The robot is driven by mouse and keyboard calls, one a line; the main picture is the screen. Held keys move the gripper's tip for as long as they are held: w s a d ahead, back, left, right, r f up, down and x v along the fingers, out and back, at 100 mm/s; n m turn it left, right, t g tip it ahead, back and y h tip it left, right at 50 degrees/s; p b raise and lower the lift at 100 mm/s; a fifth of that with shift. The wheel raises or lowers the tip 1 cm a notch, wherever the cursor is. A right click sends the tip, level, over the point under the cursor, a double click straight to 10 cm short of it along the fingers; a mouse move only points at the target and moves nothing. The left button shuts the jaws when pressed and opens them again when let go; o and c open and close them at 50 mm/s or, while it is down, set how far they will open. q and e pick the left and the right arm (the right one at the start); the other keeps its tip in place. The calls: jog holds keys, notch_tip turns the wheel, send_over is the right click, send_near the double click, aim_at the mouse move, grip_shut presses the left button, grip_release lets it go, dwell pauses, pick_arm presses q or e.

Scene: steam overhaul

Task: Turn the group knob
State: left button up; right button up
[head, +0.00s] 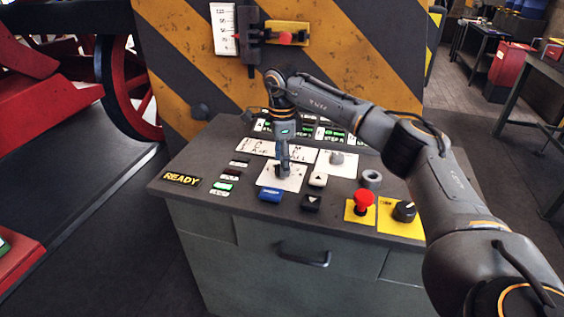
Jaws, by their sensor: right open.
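The grey control desk (205,165) stands in front of me with several controls on its top. My right gripper (283,168) points down over a white plate (293,183) near the middle of the desk. It is open, with its fingertips at a small dark control on that plate. The gripper hides most of this control, and I cannot tell whether the fingers touch it. The plate lettering is too small to read, so I cannot tell which is the group knob. My left gripper is out of view.
A blue button (270,195), black and white arrow buttons, a red mushroom button (363,200) and a black rotary switch (404,211) line the desk's front. A striped panel (190,60) rises behind. Red wheels stand at left.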

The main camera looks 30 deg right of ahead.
jog(key=shift+f, duration=0.5)
jog(key=c, duration=1.2)
